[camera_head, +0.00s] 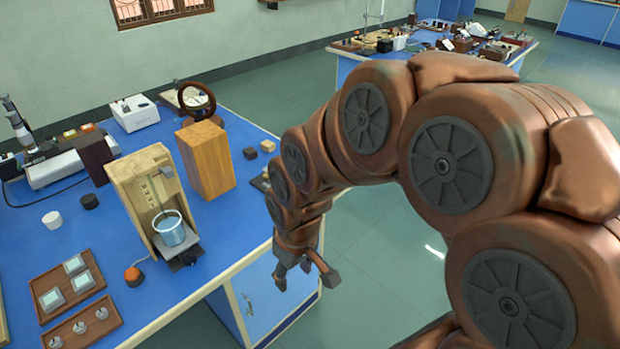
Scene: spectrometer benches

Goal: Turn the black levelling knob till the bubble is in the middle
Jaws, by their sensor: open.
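My gripper (304,272) hangs off the right edge of the blue bench, in front of its cabinet. Its fingers are apart and nothing shows between them. A short black round piece (89,201) lies on the bench at the left; I cannot tell whether it is the levelling knob. A bubble level cannot be made out.
A plain wooden block (206,160) stands behind the beaker stand. A white instrument (134,113) is farther back. Floor is free right of the bench.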

